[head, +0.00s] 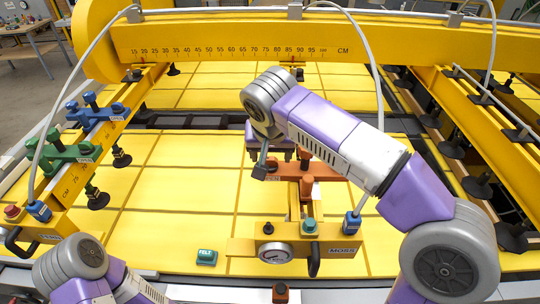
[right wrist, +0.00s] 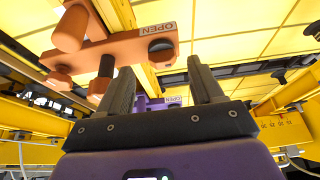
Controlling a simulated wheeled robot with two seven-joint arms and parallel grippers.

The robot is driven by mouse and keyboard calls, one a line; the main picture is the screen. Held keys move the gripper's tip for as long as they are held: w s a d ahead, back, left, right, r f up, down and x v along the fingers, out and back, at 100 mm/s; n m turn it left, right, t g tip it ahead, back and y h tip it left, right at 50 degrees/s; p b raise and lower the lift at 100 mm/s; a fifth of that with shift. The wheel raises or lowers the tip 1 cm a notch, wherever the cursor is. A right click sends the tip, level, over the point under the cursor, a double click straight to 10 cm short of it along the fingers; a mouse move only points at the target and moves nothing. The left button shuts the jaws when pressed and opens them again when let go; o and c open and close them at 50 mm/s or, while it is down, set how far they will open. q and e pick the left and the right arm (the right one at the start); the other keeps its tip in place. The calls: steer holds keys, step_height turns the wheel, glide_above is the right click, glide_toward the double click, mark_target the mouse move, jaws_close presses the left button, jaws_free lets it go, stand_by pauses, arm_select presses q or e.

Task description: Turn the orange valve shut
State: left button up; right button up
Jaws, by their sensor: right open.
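The orange valve (head: 306,187) stands on the yellow lifter bar in the middle of the head view, partly covered by my right arm. In the right wrist view the orange valve (right wrist: 112,50) has a crossbar with round knobs and an OPEN label. My right gripper (right wrist: 160,70) is open, its two dark fingers apart with nothing held between them. The orange crossbar lies beyond and to the left of the fingers; I cannot tell whether they touch. In the head view one dark finger of the right gripper (head: 261,165) shows beside the valve. My left gripper is out of view.
A purple valve (right wrist: 150,104) with an OPEN label lies behind the fingers. Green (head: 62,152) and blue (head: 93,112) valves stand on the left rail. A gauge (head: 275,253) and MOSS label are at the front. A yellow beam (head: 230,45) spans the back.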

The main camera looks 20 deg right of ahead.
mark_target(270, 159)
steer(key=x, duration=0.4)
steer(key=shift+w+r, duration=0.2)
steer(key=shift+w, duration=0.15)
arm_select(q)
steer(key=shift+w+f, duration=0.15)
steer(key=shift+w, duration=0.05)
arm_select(e)
steer(key=shift+s, duration=0.2)
steer(key=shift+w+f, duration=0.1)
steer(key=shift+w, duration=0.05)
steer(key=shift+c, duration=1.4)
steer(key=c, duration=0.8)
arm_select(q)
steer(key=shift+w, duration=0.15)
